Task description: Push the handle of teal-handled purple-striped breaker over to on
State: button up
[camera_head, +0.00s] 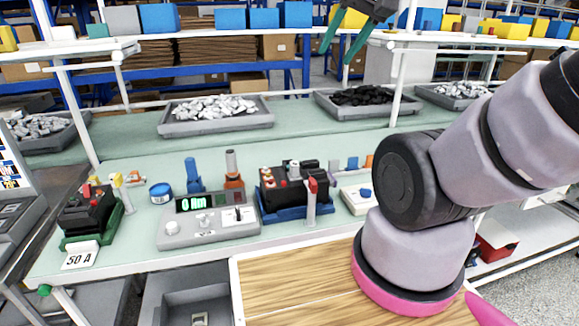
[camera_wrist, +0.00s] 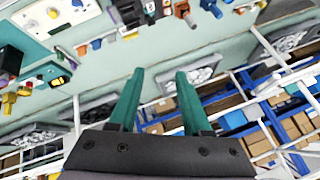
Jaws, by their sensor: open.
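My gripper (camera_head: 336,56) is open and empty, raised above the upper shelf at the top of the head view. Its two teal fingers stand apart in the wrist view (camera_wrist: 160,72), well clear of the bench items. A black breaker block (camera_head: 85,210) sits on a green base at the left, by a "50 A" card. Another black breaker block (camera_head: 283,193) sits on a blue base mid-bench, with a red-tipped lever in front. I cannot make out a teal handle with purple stripes on either, so I cannot tell which is the named breaker.
A grey meter (camera_head: 208,228) reading "0 Nm" stands between the blocks. A blue roll (camera_head: 160,192) lies behind it. Grey trays (camera_head: 215,122) of parts line the bench back. A shelf (camera_head: 220,44) spans above. A wooden board (camera_head: 290,285) lies in front; my arm covers the right side.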

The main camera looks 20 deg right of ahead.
jog(key=shift+c, duration=0.3)
jog(key=c, duration=0.6)
jog(key=shift+w+a+f+n, duration=0.1)
jog(key=shift+w+f+n, duration=0.1)
jog(key=shift+w+n, duration=0.2)
grip_shut()
jog(key=n+g+h, duration=0.5)
jog(key=n+g, duration=0.2)
jog(key=n, duration=1.4)
send_over(284, 175)
jog(key=a, duration=0.3)
notch_tip(284, 175, down, 23)
jog(key=shift+y, duration=0.3)
jog(key=x, duration=0.9)
jog(key=shift+d+f, duration=0.15)
jog(key=shift+f, duration=0.1)
